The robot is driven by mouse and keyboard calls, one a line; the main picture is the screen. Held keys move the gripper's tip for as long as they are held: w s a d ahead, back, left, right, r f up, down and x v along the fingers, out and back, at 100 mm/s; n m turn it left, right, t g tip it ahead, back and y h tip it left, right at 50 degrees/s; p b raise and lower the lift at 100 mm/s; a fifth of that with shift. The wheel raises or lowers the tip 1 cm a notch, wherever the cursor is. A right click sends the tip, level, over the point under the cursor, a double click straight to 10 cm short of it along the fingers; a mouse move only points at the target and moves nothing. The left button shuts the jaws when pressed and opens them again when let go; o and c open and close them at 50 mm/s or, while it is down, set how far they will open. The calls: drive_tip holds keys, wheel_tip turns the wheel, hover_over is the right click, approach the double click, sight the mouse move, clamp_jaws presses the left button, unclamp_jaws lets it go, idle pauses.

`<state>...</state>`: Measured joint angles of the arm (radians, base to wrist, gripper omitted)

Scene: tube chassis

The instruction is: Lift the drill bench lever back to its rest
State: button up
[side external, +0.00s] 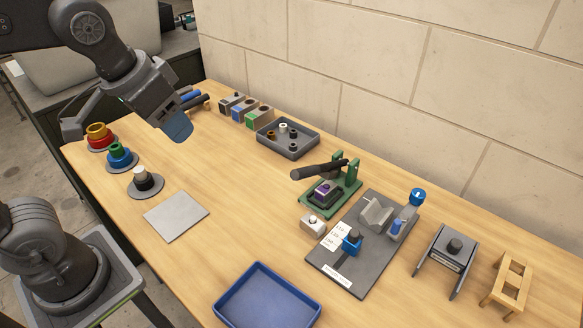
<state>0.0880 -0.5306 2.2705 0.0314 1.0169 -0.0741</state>
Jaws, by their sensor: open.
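My gripper (177,124) is high at the upper left, well apart from the lever. It is open and appears empty. Its blue tip points down, and the gap between the fingers is hard to see.
A grey tray (268,143) with small rings stands behind left of the stand. A grey fixture board (335,277) stands close at its right. A blue tray (233,307) is in front. Coloured ring stacks stand at left. The table between my gripper and the lever is mostly clear.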

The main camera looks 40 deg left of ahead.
drive_tip(key=w+d+r+g, duration=0.2)
drive_tip(key=w+d+g, duration=0.1)
drive_tip(key=w+d, duration=0.55)
drive_tip(key=g+y, duration=0.1)
drive_tip(key=y, duration=0.1)
approach(303, 169)
drive_tip(key=shift+m, duration=0.4)
drive_tip(key=f, duration=0.3)
drive_tip(key=a+f, duration=0.1)
drive_tip(key=f, duration=0.3)
drive_tip(key=a+f, duration=0.1)
drive_tip(key=f, duration=0.3)
drive_tip(key=shift+w, duration=0.1)
drive_tip(key=shift+c, duration=0.3)
clamp_jaws()
